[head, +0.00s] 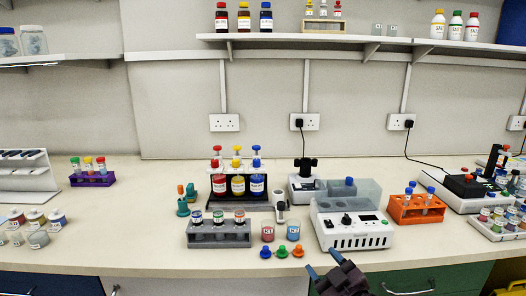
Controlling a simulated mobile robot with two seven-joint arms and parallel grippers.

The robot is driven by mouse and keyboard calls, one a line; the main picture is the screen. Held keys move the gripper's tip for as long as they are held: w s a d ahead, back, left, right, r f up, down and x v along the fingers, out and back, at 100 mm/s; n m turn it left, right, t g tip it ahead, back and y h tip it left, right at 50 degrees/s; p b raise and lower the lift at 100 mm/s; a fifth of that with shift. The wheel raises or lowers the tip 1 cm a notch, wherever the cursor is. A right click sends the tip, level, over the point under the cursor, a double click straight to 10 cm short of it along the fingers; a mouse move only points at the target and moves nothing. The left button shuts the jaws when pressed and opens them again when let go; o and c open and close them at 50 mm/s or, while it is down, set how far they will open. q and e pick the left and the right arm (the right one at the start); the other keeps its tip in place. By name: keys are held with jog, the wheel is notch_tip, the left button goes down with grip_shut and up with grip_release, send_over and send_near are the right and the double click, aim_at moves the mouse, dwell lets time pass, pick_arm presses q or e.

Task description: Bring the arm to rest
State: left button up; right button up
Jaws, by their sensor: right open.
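My right gripper (323,262) shows at the bottom, right of centre, in front of the bench's front edge. Its two blue-tipped fingers are spread apart with nothing between them. It is below the white centrifuge-like machine (353,230) in the picture and apart from the things on the bench. My left gripper is not in view.
On the bench (130,225), a grey rack (219,234) of vials stands left of two small jars (268,233). An orange rack (416,209) stands right. The front left centre is clear.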

jog(key=s+d+f+m+g+h, duration=0.2)
jog(key=s+d+f+m, duration=0.1)
jog(key=s+f, duration=0.5)
jog(key=s+d+f+m+g+h, duration=0.2)
jog(key=s+d+f, duration=0.4)
jog(key=s, duration=0.5)
jog(key=s+d+f+m+g+h, duration=0.1)
jog(key=s+d+f+m+h, duration=0.2)
jog(key=s+f, duration=0.6)
jog(key=shift+s+d+f+m+g, duration=0.4)
jog(key=shift+d+m, duration=0.1)
jog(key=shift+d, duration=0.25)
